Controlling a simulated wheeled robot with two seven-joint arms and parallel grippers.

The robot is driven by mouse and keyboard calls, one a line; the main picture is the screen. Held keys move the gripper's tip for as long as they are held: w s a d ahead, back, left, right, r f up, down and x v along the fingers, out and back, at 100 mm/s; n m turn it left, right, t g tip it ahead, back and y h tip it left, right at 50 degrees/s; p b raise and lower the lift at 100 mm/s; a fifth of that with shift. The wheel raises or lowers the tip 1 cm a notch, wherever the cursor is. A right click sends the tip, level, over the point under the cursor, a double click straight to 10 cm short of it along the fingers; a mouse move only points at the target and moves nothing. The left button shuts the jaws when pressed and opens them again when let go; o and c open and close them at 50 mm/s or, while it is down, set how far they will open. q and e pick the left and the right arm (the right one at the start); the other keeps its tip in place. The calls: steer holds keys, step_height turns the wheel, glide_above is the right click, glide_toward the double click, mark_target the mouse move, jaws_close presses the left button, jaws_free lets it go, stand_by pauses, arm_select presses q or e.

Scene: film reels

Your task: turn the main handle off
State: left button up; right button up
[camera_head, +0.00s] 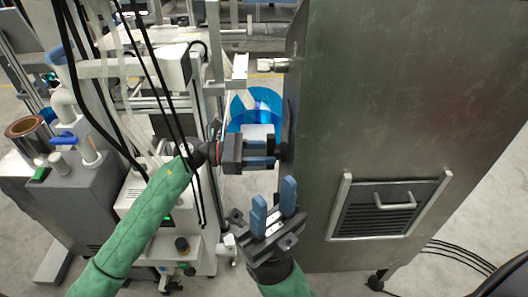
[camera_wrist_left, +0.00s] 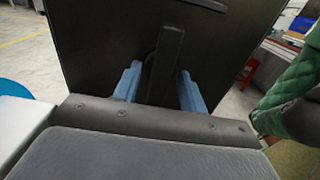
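The main handle is a black bar on the side of the grey metal cabinet (camera_head: 400,90). In the left wrist view the handle (camera_wrist_left: 166,60) stands upright between the two blue fingers of my left gripper (camera_wrist_left: 160,90). The fingers are apart, one on each side of it, with a gap at the left finger; contact at the right finger cannot be told. In the head view my left gripper (camera_head: 262,146) reaches the cabinet's left side, and the handle (camera_head: 287,130) shows as a dark edge there. My right gripper (camera_head: 273,207) is open and empty, lower down, in front of the cabinet's lower left edge.
A vented panel with a metal pull (camera_head: 394,202) is on the cabinet's front. A blue round container (camera_head: 250,104) stands on the floor behind my left gripper. Lab machines with hanging black cables (camera_head: 85,85) crowd the left. Cables lie on the floor at right.

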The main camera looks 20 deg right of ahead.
arm_select(q)
steer(key=v, duration=0.7)
steer(key=shift+a, duration=0.4)
steer(key=shift+w, duration=0.1)
